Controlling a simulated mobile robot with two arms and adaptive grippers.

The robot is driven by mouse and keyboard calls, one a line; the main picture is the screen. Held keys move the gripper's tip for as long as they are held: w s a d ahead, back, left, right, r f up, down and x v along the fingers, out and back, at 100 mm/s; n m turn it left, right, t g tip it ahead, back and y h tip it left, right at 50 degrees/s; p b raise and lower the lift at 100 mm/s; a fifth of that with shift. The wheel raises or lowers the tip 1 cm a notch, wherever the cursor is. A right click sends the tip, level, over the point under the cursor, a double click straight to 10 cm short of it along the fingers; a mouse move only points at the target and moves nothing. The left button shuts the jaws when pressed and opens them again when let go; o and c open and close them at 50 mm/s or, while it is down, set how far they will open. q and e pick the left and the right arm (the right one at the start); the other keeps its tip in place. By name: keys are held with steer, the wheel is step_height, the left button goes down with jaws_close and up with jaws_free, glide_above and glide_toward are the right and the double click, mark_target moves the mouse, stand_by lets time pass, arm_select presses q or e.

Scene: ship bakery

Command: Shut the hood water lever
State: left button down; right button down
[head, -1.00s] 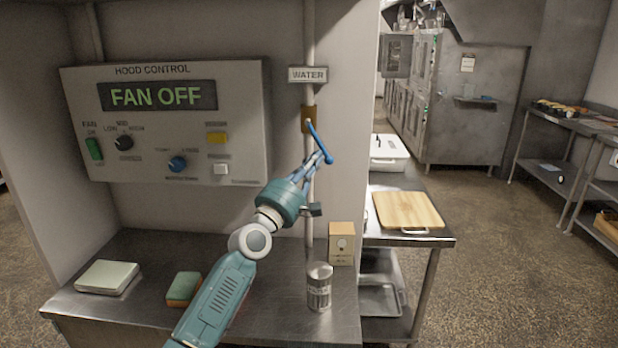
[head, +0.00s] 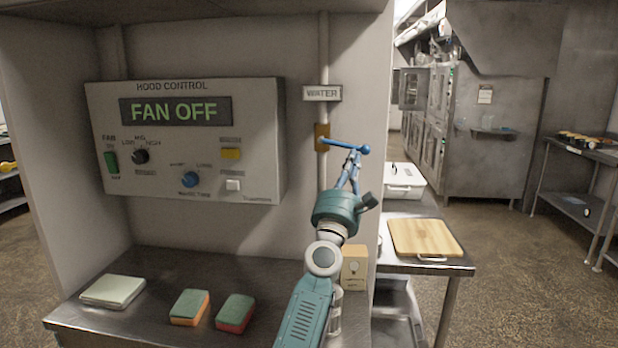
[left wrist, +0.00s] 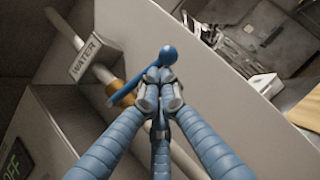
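The water lever (head: 345,146) is a blue bar with a round knob at its end. It juts right, nearly level with a slight downward tilt, from a brass valve (head: 321,137) on the vertical pipe below the WATER sign (head: 322,93). My left gripper (head: 354,160) is just under the lever near its knob end. In the left wrist view its blue fingers (left wrist: 160,92) come together right at the lever (left wrist: 130,88), seemingly touching it; their tips partly hide it. I see no clear grip around the bar. My right gripper is not in view.
The hood control panel (head: 190,140) reads FAN OFF, left of the pipe. The steel counter (head: 150,325) below holds a pale pad (head: 113,291), two sponges (head: 190,307) and a small box (head: 354,268). A cutting board (head: 425,238) lies on the table at right.

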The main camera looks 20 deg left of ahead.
arm_select(q)
steer(key=shift+d+r, duration=0.25)
steer(key=shift+r, duration=0.15)
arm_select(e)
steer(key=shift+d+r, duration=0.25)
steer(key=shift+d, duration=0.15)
arm_select(q)
steer(key=shift+w, duration=0.1)
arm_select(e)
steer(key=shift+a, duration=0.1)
arm_select(q)
steer(key=v, duration=0.7)
steer(key=shift+s, duration=0.25)
steer(key=shift+f, duration=0.15)
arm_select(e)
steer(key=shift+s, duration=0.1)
